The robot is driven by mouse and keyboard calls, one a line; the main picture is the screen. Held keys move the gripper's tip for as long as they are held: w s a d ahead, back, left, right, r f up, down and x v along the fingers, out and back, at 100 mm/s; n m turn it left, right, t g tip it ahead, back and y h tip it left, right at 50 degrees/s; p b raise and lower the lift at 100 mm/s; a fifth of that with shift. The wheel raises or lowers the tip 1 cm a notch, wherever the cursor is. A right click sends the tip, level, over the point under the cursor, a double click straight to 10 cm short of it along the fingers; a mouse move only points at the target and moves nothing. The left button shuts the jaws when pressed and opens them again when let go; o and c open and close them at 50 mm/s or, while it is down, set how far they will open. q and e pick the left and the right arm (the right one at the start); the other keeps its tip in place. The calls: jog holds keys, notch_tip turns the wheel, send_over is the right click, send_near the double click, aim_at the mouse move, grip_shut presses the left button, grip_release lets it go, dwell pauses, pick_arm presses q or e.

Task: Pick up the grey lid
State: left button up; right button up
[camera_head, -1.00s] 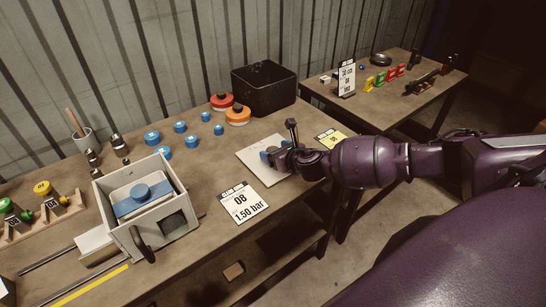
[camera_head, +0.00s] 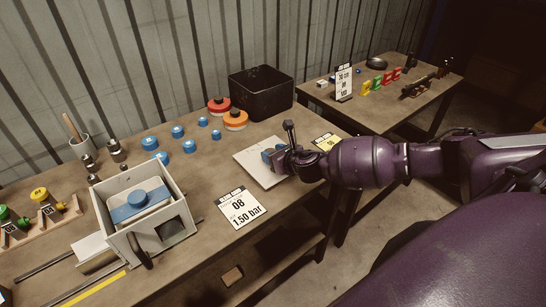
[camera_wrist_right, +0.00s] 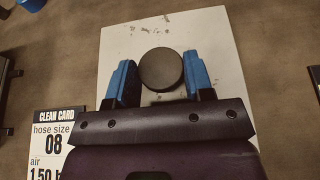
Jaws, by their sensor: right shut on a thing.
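The grey lid (camera_wrist_right: 161,69) is a round dark disc over the white plate (camera_wrist_right: 120,48) in the right wrist view. The blue fingers of my right gripper (camera_wrist_right: 161,80) stand on either side of it, and the gripper is shut on it. In the head view my right gripper (camera_head: 270,155) is at the right part of the white plate (camera_head: 250,165), and the lid is hidden there by the gripper. I cannot tell whether the lid is lifted off the plate. My left gripper is not in view.
A card reading 08 and 1.50 bar (camera_head: 241,207) lies left of the plate. Blue caps (camera_head: 178,131), orange-topped lids (camera_head: 235,119) and a black bin (camera_head: 262,92) are behind. A second table (camera_head: 420,95) is at right.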

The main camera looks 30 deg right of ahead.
notch_tip(320, 180, up, 19)
jog(key=p, duration=0.1)
jog(key=shift+p, duration=0.3)
